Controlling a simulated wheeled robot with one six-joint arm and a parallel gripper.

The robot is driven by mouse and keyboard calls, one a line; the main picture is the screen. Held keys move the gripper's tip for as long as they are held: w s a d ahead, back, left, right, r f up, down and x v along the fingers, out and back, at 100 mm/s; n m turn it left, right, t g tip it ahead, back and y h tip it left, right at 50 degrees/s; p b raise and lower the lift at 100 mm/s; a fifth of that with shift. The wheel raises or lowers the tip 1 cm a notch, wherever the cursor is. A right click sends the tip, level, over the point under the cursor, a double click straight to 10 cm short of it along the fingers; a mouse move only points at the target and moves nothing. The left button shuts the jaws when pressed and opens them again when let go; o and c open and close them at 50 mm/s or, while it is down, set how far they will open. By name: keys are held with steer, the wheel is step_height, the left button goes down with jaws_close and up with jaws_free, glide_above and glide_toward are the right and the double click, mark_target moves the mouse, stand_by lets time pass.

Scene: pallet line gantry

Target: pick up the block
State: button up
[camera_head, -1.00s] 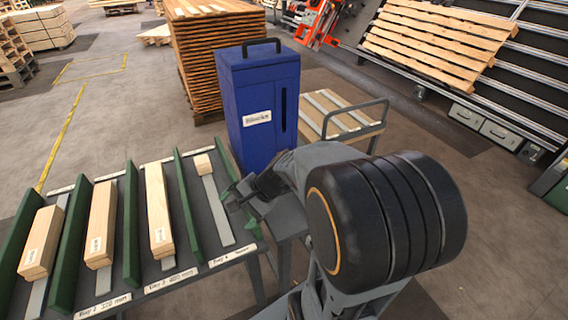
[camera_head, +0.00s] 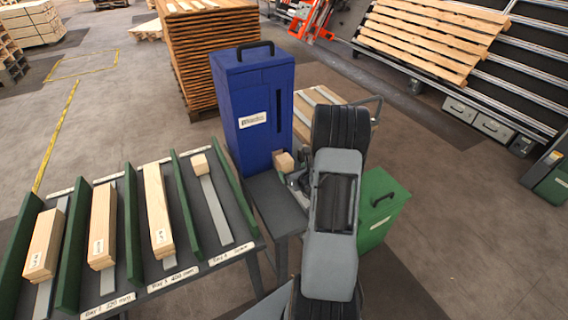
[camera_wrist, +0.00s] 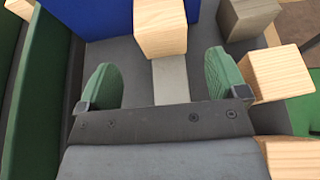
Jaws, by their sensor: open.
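Several small blocks show in the wrist view. A pale wooden block (camera_wrist: 160,27) stands straight ahead of my gripper (camera_wrist: 164,72), at the far end of a grey strip. The two green fingertips are apart with nothing between them, and the block is beyond them. A grey-brown block (camera_wrist: 249,17) stands at the upper right. Another pale block (camera_wrist: 282,76) is beside the right finger. In the head view a pale block (camera_head: 284,161) shows by the blue cabinet, with my gripper (camera_head: 298,182) close to it and partly hidden by my arm.
A green bin (camera_head: 382,202) is to the right. The sloped rack with green dividers (camera_head: 131,232) and wooden pieces lies to the left. Open floor (camera_head: 450,220) is at the right.

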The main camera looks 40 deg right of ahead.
mark_target(284, 163)
steer(key=shift+p+x, duration=1.1)
steer(key=shift+x, duration=3.5)
steer(key=shift+d+r, duration=0.15)
steer(key=shift+d, duration=0.05)
steer(key=c, duration=1)
steer(key=shift+r, duration=0.1)
